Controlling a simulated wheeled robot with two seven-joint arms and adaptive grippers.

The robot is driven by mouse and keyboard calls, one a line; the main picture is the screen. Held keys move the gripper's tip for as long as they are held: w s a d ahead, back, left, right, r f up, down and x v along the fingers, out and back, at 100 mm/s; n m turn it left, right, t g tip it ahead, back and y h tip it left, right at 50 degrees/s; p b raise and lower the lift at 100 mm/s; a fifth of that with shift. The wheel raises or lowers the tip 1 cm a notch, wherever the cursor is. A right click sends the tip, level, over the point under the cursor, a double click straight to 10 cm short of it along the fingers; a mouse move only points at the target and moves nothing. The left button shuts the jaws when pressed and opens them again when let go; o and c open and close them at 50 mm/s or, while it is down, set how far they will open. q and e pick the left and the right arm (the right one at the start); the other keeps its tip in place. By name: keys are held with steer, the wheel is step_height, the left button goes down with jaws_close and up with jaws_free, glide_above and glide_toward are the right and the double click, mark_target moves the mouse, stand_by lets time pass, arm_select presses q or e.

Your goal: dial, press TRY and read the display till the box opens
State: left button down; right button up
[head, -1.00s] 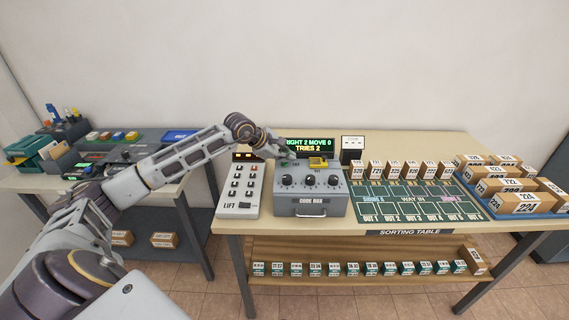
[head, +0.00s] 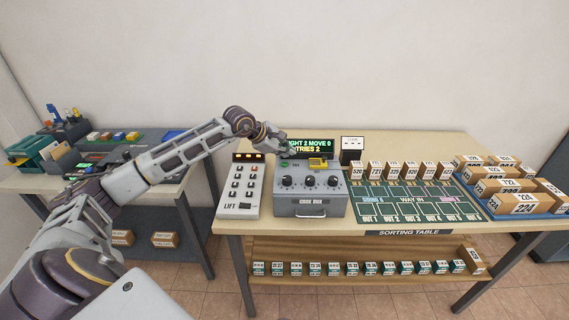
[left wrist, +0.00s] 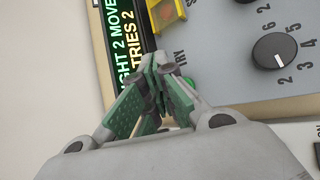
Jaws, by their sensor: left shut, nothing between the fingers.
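The grey code box (head: 310,203) stands on the sorting table with three black dials: left (head: 287,181), middle (head: 309,181) and right (head: 333,181). One dial (left wrist: 274,55) shows large in the left wrist view. The display (head: 318,144) behind the box reads "RIGHT 2 MOVE 0" and "TRIES 2", its left end partly covered by my gripper. The green TRY button (head: 285,163) is visible in the head view. My left gripper (head: 285,149) is shut and empty, above and behind TRY. In the wrist view its fingertips (left wrist: 165,70) are beside the TRY lettering. My right gripper is out of view.
A yellow part (head: 318,163) sits on the box top. The LIFT panel (head: 241,190) stands left of the box. A green sorting mat (head: 410,198) with a row of small parcels lies to the right. A small white sign (head: 352,143) stands behind.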

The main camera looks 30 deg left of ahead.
mark_target(286, 165)
arm_select(q)
steer(key=shift+r+p, duration=0.75)
steer(key=shift+r, duration=1.05)
